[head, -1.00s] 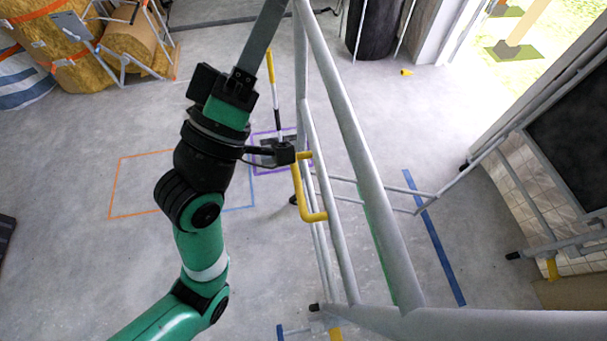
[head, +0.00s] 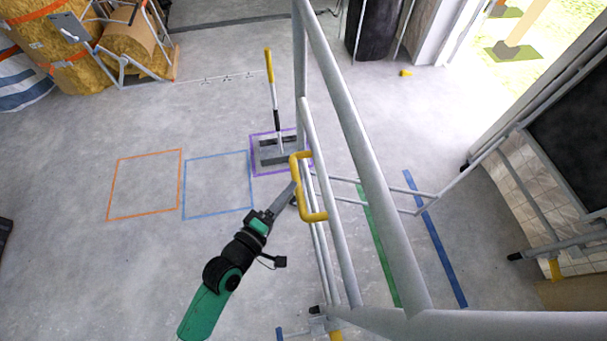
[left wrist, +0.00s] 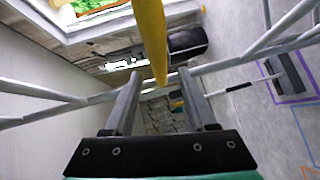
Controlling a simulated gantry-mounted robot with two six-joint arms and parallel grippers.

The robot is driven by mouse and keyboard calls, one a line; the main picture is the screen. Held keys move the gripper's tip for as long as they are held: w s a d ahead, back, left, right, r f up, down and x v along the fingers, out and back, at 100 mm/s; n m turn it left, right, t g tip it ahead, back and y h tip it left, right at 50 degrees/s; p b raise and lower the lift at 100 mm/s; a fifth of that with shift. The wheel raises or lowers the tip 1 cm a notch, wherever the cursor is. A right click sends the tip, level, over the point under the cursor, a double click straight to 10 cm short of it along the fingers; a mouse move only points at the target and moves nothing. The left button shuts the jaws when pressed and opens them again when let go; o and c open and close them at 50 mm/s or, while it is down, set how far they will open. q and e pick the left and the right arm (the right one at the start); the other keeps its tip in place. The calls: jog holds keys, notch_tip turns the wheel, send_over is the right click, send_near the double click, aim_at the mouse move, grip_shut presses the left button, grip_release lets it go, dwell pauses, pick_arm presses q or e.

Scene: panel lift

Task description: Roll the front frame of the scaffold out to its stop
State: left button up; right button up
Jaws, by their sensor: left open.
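The scaffold's front frame (head: 351,130) is of pale grey tubes and crosses the middle of the head view. A yellow U-shaped handle (head: 297,172) is fixed to its near side. My left gripper (head: 293,188) is beside the handle, its fingers reaching toward the handle's upright bar. In the left wrist view, the two fingers (left wrist: 158,82) are spread apart. The yellow bar (left wrist: 152,40) shows ahead of the gap between them; I cannot tell whether it touches a finger. My right gripper is in neither view.
A green strip (head: 379,240) and a blue strip (head: 435,240) mark the floor right of the frame. A yellow-handled floor tool (head: 274,105) stands in a purple outline. Orange (head: 180,182) and blue (head: 217,214) outlines lie left on clear floor. Insulation rolls (head: 130,50) stand behind.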

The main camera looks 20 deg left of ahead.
pick_arm(q)
jog(key=b+x, duration=0.1)
jog(key=x, duration=0.6)
jog(key=shift+w+b, duration=0.35)
jog(key=shift+d, duration=0.1)
grip_shut()
dwell(0.8)
